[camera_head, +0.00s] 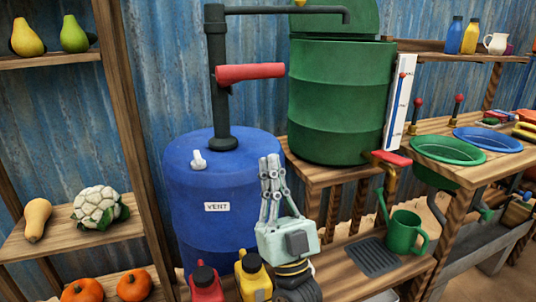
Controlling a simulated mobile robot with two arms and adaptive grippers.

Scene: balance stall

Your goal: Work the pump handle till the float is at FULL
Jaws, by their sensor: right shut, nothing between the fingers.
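The dark pump (218,100) stands on the blue barrel. Its red handle (250,72) sticks out to the right from the column, roughly level. A spout pipe (290,10) runs from the pump top toward the green barrel (335,100). A white gauge board (390,115) stands at the green barrel's right side, with a blue line and a small red piece (403,75) near its top. The marks are too small to read. My right gripper (269,160) points up in front of the blue barrel, shut and empty, below and apart from the handle. My left gripper is out of view.
The blue barrel (190,210) has a white vent knob (199,160) on top. Red (205,285) and yellow (254,278) bottles stand low beside my right gripper. A green watering can (404,232) is at right. Shelves with produce fill the left. Space around the handle looks clear.

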